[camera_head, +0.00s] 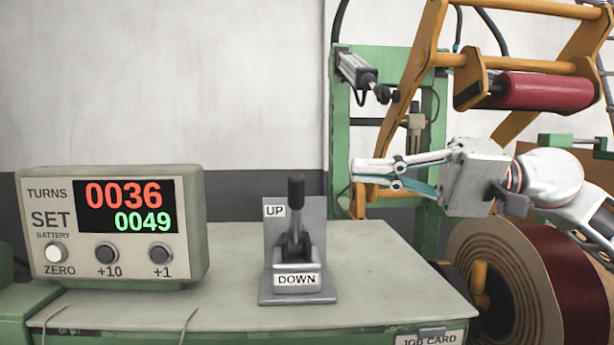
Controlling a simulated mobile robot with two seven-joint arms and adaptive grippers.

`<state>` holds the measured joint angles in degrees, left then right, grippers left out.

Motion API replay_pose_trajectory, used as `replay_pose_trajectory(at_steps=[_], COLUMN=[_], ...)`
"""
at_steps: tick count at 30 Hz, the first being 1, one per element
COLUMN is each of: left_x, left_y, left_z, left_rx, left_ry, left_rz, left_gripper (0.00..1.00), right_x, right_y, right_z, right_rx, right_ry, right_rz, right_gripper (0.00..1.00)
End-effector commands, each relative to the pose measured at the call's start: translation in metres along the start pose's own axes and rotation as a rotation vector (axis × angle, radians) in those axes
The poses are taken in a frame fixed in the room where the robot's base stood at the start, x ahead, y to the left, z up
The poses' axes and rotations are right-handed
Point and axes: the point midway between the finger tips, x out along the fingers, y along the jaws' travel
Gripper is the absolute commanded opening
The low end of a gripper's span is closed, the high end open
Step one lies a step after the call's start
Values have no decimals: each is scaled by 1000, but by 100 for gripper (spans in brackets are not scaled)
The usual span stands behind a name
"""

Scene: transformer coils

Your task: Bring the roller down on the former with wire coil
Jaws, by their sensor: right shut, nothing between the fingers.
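A red roller (545,92) sits in a yellow frame at the upper right, raised well above the former with wire coil (555,285), whose dark red winding shows at the lower right. A lever with a black handle (296,192) stands upright on a grey bracket marked UP and DOWN, on the bench top. My right gripper (357,180) is to the right of the lever and apart from it. It points left, with its fingers shut and nothing between them. My left gripper is not in view.
A counter box (110,270) at the left of the bench (370,265) reads TURNS 0036 and SET 0049. A green machine post with a pneumatic cylinder (357,72) stands behind my right gripper. The space between the lever and my right gripper looks clear.

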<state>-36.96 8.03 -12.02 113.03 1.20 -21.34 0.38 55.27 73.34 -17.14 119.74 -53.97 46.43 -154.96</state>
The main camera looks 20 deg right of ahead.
Motion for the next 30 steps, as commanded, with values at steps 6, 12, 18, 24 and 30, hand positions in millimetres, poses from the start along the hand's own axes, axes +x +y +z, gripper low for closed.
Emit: replay_pose_trajectory(at_steps=[6, 12, 18, 24, 30], left_x=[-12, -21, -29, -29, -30], left_y=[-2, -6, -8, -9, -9], left_z=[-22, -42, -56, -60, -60], left_rx=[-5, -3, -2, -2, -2], left_ry=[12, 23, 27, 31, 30], left_rz=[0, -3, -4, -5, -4], left_gripper=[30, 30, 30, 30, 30], right_x=[32, 64, 93, 83, 78], right_y=[-8, -7, -6, 0, 0], right_z=[-1, 0, 0, 25, 37], right_rx=[-3, -1, 0, 3, 2], right_ry=[-3, -4, -4, -1, 0], right_rz=[-5, -5, -4, 2, -1], right_gripper=[0, 0, 0, 0, 0])
